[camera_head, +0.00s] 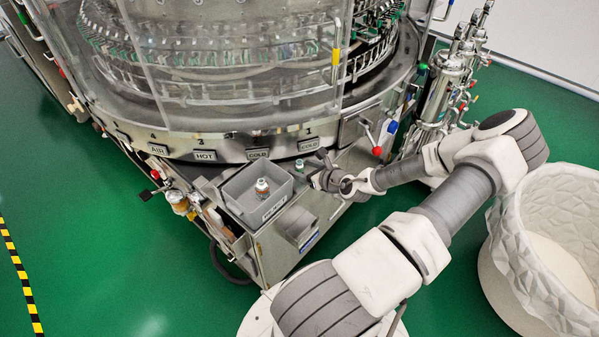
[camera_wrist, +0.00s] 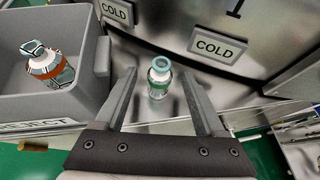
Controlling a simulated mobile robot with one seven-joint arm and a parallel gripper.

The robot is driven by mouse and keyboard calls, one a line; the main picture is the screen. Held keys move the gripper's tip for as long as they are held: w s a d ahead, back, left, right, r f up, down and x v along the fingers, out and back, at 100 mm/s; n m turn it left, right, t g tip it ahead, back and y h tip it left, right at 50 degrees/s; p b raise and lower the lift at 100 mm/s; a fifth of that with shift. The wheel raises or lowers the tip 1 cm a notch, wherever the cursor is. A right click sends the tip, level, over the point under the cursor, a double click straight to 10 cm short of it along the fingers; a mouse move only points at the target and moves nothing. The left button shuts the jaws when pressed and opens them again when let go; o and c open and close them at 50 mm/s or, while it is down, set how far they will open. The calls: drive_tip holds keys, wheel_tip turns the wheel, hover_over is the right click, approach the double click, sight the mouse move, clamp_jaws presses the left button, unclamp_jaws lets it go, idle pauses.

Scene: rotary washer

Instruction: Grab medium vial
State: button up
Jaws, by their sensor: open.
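A small clear vial with a teal-green rim and a green band (camera_wrist: 159,78) stands upright on the metal ledge, between and beyond my open fingers in the wrist view. It also shows as a small vial (camera_head: 299,164) just left of my gripper in the head view. My gripper (camera_wrist: 160,92) is open, with one finger on each side of the vial and no visible contact; it also shows in the head view (camera_head: 318,170). A larger vial with an orange-brown band (camera_wrist: 48,66) is in the grey bin, also seen in the head view (camera_head: 262,187).
The grey bin marked REJECT (camera_head: 238,205) stands left of the small vial, its wall close to my left finger. The washer's curved wall with COLD labels (camera_wrist: 218,47) rises behind the vial. A lined white bin (camera_head: 505,262) stands at right.

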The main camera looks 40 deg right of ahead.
drive_tip(key=shift+w+f, duration=0.15)
drive_tip(key=shift+w, duration=0.1)
clamp_jaws()
idle(0.4)
